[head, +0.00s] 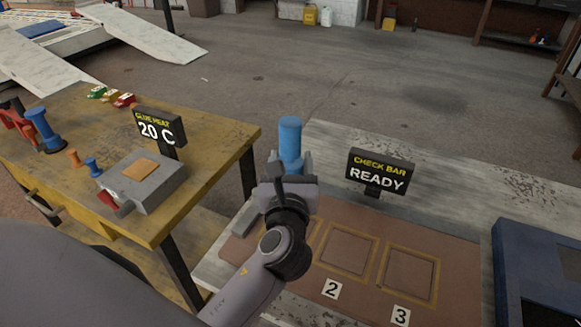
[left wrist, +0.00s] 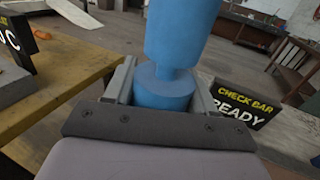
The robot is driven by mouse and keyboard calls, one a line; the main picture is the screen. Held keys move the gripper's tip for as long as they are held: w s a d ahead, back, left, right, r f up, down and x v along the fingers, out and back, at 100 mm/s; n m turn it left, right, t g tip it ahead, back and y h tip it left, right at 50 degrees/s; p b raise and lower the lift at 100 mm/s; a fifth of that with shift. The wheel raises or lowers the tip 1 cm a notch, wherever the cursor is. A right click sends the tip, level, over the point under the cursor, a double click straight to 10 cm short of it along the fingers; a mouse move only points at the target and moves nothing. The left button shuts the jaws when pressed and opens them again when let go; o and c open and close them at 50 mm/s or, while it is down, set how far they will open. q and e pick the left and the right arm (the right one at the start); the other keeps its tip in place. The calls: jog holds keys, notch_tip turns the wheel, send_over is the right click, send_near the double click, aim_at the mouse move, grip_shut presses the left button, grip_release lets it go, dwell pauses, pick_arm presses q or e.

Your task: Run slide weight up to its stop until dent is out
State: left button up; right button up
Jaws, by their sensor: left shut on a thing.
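My left gripper (head: 289,168) is shut on a blue cylindrical tool (head: 290,138), which stands upright above the light bench near the brown mat. The left wrist view shows the tool (left wrist: 180,30) between the two grey fingers (left wrist: 163,85), with a narrower neck above a wide lower collar. I cannot tell from these views whether this tool is the slide weight. No dent or stop can be made out; the area under the gripper is hidden by the arm. My right gripper is not in view.
A "CHECK BAR READY" sign (head: 379,173) stands right of the gripper. The brown mat (head: 455,258) has marked squares numbered 2 and 3. A wooden table (head: 215,120) at left holds a glue heater (head: 155,190) with a "20 C" sign. A blue machine (head: 540,275) sits at the right.

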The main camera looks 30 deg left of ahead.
pick_arm(q)
jog(key=shift+f+b, duration=2.8)
jog(key=shift+f, duration=1.5)
jog(key=o, duration=1.5)
jog(key=shift+r, duration=0.2)
jog(key=shift+c, duration=0.2)
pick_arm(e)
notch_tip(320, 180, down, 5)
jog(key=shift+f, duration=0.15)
